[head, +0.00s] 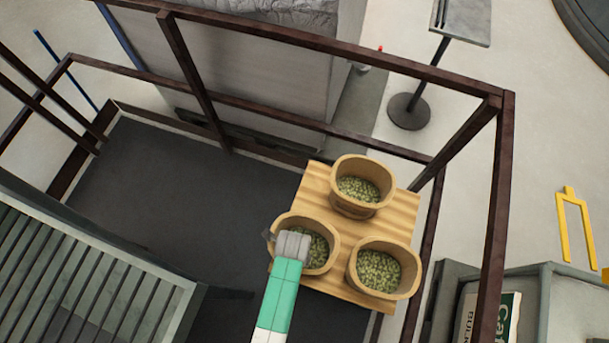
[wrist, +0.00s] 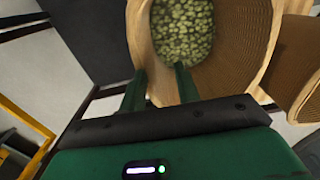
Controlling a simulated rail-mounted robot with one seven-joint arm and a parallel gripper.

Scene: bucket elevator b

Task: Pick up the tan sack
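Three tan, woven-looking tubs with thick rims, like open sacks, hold green beans and stand on a wooden board. In the head view they are the back one (head: 348,205), the front-left one (head: 283,220) and the front-right one (head: 414,270). I cannot tell which is the task's tan sack. My gripper (head: 268,236) is over the left side of the front-left one, hiding part of its rim and beans. In the wrist view, my gripper (wrist: 160,85) has its two green fingers apart, at a tan sack's (wrist: 240,50) rim with beans beyond. I see nothing clamped between them.
The wooden board (head: 400,205) is inside a dark red metal frame (head: 497,200). A slatted grey unit (head: 80,270) is at left. A grey box (head: 545,290) with a white printed sack (head: 492,320) is at lower right. Dark floor (head: 190,190) lies clear behind my gripper.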

